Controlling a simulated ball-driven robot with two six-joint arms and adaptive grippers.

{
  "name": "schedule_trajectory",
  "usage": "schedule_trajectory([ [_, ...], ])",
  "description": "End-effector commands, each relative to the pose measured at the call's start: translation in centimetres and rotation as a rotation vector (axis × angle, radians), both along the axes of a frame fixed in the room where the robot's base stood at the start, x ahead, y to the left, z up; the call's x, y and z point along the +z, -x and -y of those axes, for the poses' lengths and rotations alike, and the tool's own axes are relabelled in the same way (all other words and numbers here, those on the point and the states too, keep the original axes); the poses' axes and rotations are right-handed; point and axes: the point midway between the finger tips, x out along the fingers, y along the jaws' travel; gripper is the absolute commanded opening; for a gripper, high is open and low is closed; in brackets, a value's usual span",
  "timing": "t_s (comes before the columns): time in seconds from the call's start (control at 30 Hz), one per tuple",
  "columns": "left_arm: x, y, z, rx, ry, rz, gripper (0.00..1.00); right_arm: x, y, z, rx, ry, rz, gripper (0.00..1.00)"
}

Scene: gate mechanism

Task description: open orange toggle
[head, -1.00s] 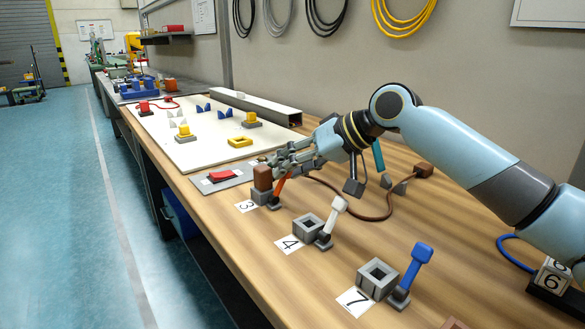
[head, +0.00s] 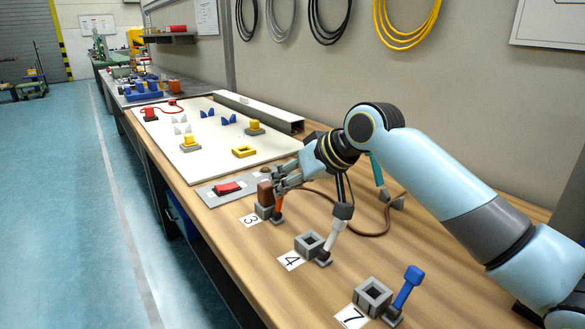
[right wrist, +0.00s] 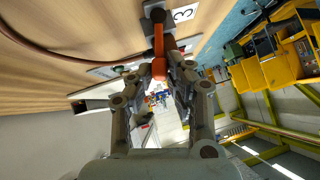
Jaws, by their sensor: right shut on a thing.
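The orange toggle (head: 278,204) stands on a grey base beside the "3" label (head: 249,220), close to upright in the head view. A brown block (head: 265,193) sits in the grey socket to its left. My right gripper (head: 279,184) is over the toggle with its fingers closed around the lever's upper part. In the right wrist view the orange lever (right wrist: 158,42) runs between the fingertips of the gripper (right wrist: 166,72). The fingers hide the lever's top in the head view. My left gripper is not in view.
Nearer me are a white toggle (head: 334,237) by an empty socket (head: 309,244) and a blue toggle (head: 408,287) by another socket (head: 373,294). A red piece (head: 228,188) lies on a grey plate beyond. A brown cable (head: 372,234) curves across the table on the right.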

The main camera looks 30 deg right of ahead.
Motion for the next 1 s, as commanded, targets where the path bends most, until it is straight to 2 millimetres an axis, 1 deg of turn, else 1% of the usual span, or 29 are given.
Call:
schedule_trajectory([
  [0.03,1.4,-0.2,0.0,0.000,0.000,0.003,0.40,0.8,0.1,-0.5,0.001,0.027,0.002,0.00],
  [0.1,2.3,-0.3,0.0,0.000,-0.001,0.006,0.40,0.8,0.1,-0.9,0.001,0.080,0.005,0.00],
  [0.3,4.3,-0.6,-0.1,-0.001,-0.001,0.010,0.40,0.8,0.2,-1.8,0.001,0.209,0.017,0.00],
  [0.4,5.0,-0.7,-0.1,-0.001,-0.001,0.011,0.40,0.6,0.2,-2.1,0.000,0.261,0.020,0.00],
  [0.63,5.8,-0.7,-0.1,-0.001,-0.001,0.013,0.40,0.4,0.2,-2.5,0.002,0.331,0.027,0.00],
  [1.0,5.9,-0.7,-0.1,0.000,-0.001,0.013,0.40,0.3,0.2,-2.5,0.001,0.349,0.029,0.00],
])
